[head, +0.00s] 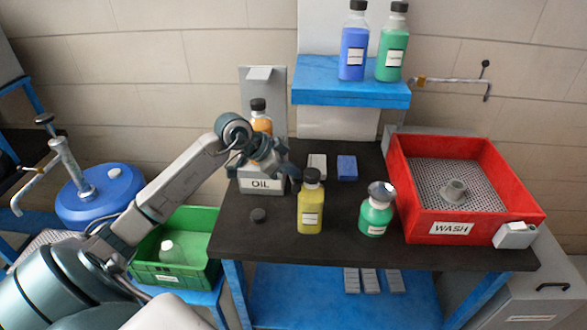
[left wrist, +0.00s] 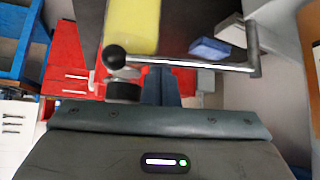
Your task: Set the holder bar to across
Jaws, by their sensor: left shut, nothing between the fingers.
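The holder bar (left wrist: 190,65) shows in the left wrist view as a thin metal bar. It runs nearly level across the picture from a black ball knob (left wrist: 114,57) on the left to an upright metal post (left wrist: 253,50) on the right. My left gripper (left wrist: 160,82) is shut with its fingertips close to the bar; I cannot tell whether they touch it. In the head view my left gripper (head: 288,172) is at the right side of the grey OIL holder (head: 262,184), which holds an amber bottle (head: 261,120). The arm hides most of the bar there. My right gripper is not in view.
A yellow bottle (head: 311,212) stands close to my left gripper. A green bottle (head: 376,213) and the red WASH tray (head: 398,190) are farther right. White and blue blocks (head: 347,167) lie behind.

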